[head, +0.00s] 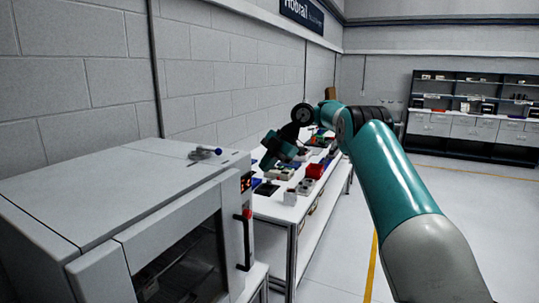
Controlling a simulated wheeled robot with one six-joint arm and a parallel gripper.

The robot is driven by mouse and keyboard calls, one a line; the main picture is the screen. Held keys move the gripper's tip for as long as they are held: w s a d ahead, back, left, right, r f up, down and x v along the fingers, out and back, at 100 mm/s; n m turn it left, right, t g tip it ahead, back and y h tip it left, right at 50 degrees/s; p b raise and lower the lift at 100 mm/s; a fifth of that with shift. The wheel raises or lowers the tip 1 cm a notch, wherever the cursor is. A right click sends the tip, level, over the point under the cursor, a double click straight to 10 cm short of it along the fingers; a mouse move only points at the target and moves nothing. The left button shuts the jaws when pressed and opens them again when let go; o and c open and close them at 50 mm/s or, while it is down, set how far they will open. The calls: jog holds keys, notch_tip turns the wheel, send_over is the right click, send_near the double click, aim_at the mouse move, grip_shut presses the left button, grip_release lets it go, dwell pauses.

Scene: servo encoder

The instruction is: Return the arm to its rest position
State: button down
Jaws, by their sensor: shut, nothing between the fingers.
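My arm, teal and grey, reaches in from the lower right of the head view and bends over the workbench. My gripper (268,163) is at the arm's far end, pointing down and to the left above the near part of the white workbench (273,210). It is small and dark here, and its fingers look shut with nothing visible between them. It appears apart from the things on the bench.
A red bin (314,171) and small parts crowd the bench. Shelving (470,120) stands at the back right; the right floor is open.

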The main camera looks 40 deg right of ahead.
jog(key=shift+s+d+r, duration=0.15)
jog(key=shift+d+r, duration=0.15)
jog(key=shift+r, duration=0.05)
jog(key=s+a+r+m+b, duration=0.2)
jog(key=a+r+m, duration=0.1)
jog(key=a, duration=1)
jog(key=s+a+m+g+b, duration=0.25)
jog(key=s+a+m, duration=0.25)
jog(key=s+a, duration=0.7)
jog(key=s+a+f+m+b, duration=0.1)
jog(key=s+a+f+m, duration=0.1)
jog(key=s, duration=0.6)
jog(key=s+a+f+m+h+b, duration=0.1)
jog(key=s+a+f+m, duration=0.1)
jog(key=s+f, duration=0.3)
jog(key=s+a+f+m+h+b, duration=0.1)
jog(key=s+a+f+m+b, duration=0.1)
jog(key=s, duration=0.9)
jog(key=shift+s+a+f+g, duration=0.2)
jog(key=shift+f+g, duration=0.25)
jog(key=shift+f, duration=0.4)
